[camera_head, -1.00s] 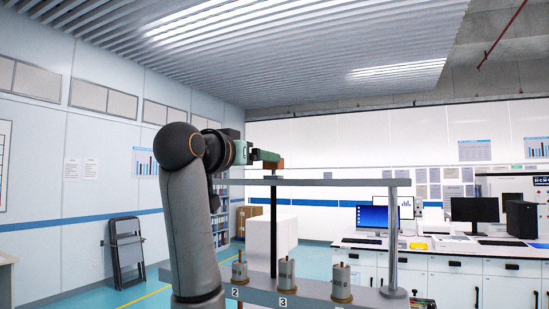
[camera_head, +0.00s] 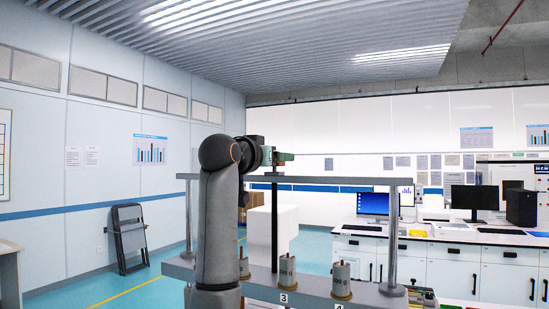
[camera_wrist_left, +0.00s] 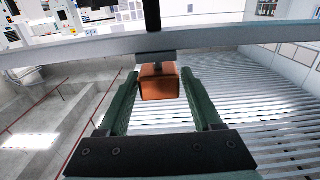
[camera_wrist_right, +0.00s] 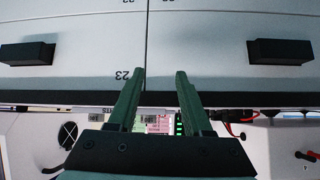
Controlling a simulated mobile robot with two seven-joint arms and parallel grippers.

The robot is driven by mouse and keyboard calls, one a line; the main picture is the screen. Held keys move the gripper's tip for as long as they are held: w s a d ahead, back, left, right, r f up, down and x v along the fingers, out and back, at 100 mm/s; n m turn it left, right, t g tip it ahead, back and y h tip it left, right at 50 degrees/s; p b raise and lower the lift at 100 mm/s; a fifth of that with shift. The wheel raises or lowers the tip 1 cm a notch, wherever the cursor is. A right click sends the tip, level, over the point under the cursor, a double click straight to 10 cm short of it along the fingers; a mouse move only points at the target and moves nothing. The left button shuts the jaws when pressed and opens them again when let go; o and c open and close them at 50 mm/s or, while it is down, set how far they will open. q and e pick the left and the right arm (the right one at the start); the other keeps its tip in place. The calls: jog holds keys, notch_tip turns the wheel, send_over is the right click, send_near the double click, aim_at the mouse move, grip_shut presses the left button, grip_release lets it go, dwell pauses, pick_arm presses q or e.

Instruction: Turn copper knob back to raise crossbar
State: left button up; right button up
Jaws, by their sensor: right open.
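The copper knob (camera_wrist_left: 158,82) shows in the left wrist view below the grey crossbar (camera_wrist_left: 235,39), on a short dark stem. My left gripper (camera_wrist_left: 159,75) is open, with one green finger on each side of the knob and a visible gap on both sides. In the head view the crossbar (camera_head: 335,180) spans the stand between two posts. My left gripper (camera_head: 278,157) is just above it, near the dark vertical rod (camera_head: 274,228); the knob is hard to make out there. My right gripper (camera_wrist_right: 160,73) is open and empty, in front of white drawers.
Metal weights (camera_head: 286,272) stand on the grey stand base (camera_head: 318,298), by numbered labels. The right post (camera_head: 393,240) rises at the stand's right end. A bench with monitors (camera_head: 372,203) is behind. A folded chair (camera_head: 130,238) leans at the left wall.

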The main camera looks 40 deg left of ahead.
pick_arm(q)
grip_shut()
dwell(0.3)
jog(key=shift+y, duration=0.3)
jog(key=n+g+y, duration=0.2)
jog(key=n+y, duration=0.1)
jog(key=n+g+y, duration=0.3)
jog(key=y, duration=0.1)
jog(key=shift+d+g+y, duration=0.1)
jog(key=shift+g+y, duration=0.2)
jog(key=n+g+y, duration=0.2)
jog(key=n+g, duration=0.1)
jog(key=n+g+y, duration=0.1)
jog(key=n+g, duration=0.1)
jog(key=g, duration=0.2)
jog(key=shift+r+n+g+y, duration=0.1)
jog(key=shift+n+g+y, duration=0.2)
jog(key=shift+n+y, duration=0.1)
jog(key=shift+n+g, duration=0.4)
jog(key=shift+g, duration=0.2)
jog(key=shift+o, duration=1.4)
grip_release()
